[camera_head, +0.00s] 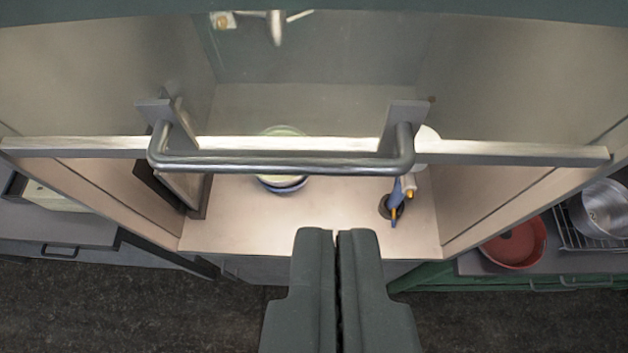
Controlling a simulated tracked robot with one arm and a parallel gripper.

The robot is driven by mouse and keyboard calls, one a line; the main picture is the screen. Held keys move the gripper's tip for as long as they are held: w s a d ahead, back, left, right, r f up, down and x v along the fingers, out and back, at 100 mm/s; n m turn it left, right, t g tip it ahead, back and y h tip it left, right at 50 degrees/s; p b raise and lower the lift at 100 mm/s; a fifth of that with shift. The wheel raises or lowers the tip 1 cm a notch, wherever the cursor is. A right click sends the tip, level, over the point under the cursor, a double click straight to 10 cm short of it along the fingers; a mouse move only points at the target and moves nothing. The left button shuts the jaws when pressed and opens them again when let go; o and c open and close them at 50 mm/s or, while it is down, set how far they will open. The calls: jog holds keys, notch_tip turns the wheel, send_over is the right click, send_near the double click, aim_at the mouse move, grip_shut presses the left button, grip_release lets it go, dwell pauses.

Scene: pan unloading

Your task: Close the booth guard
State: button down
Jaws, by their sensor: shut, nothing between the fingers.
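The booth guard (320,50) is a clear pane with a metal lower rail (500,152). A grey bar handle (280,163) is fixed across the middle of the rail on two brackets. Below the rail the booth front stands open, and its floor (330,220) shows. My gripper (336,235) is at the bottom centre, its two dark fingers together and empty. In the picture the fingertips sit below the handle and apart from it. The depth between them is hard to tell.
A stack of bowls (283,183) and a holder with blue and orange utensils (396,205) stand inside the booth. A red pan (515,243) and a metal pot (602,208) are on the right counter. A dark-edged tray (50,197) is on the left counter.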

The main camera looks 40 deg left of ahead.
jog(key=x, duration=0.3)
jog(key=f+p+x, duration=0.1)
jog(key=x, duration=0.3)
jog(key=p+x, duration=0.1)
jog(key=x, duration=0.2)
jog(key=shift+s+f, duration=0.1)
jog(key=shift+f, duration=0.25)
jog(key=shift+f+p, duration=0.3)
jog(key=shift+f, duration=0.3)
jog(key=shift+a+f, duration=0.1)
jog(key=shift+f, duration=0.25)
jog(key=shift+w, duration=0.25)
notch_tip(320, 180, down, 48)
jog(key=b, duration=2.6)
jog(key=shift+s, duration=0.1)
jog(key=shift+r, duration=0.1)
